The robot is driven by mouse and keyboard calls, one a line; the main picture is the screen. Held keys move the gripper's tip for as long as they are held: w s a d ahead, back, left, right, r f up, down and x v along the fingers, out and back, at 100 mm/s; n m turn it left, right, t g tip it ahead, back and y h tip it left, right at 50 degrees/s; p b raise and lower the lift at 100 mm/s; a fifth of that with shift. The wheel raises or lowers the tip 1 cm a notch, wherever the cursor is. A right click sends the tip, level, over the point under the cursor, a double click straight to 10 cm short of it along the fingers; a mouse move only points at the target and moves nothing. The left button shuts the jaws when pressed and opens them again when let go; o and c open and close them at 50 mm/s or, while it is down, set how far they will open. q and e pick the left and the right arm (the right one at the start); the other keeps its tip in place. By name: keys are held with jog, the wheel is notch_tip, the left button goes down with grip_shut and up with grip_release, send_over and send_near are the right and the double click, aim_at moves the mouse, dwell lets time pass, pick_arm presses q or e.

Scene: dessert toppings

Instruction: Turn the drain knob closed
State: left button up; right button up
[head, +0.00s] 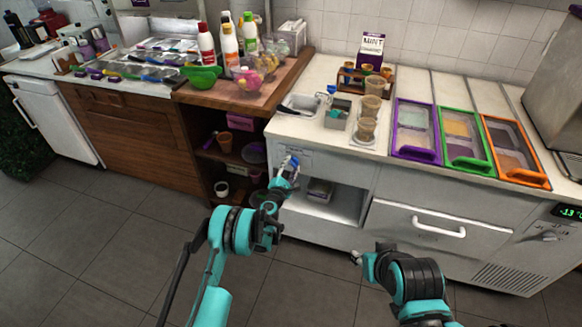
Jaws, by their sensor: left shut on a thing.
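The drain knob is on the upper left front of the white counter, under the small metal basin (301,104). My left gripper (290,163) reaches up to that front panel and is shut on the knob. The fingers cover most of the knob, so its turned position cannot be made out. My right gripper (361,257) hangs low in front of the white drawer, away from the counter front. It is small and dark in this view, and whether its fingers are apart cannot be told.
An open shelf bay (330,200) lies below the knob, and a white drawer with a handle (438,226) is to its right. Colored-rim topping bins (415,154), cups (366,128) and bottles (229,48) stand on the counters. The grey tiled floor (110,225) is clear on the left.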

pick_arm(q)
jog(key=shift+n, duration=0.5)
jog(key=o, duration=1.2)
jog(key=shift+c, duration=0.2)
jog(key=v, duration=0.7)
jog(key=shift+s, duration=0.2)
jog(key=shift+a, duration=0.1)
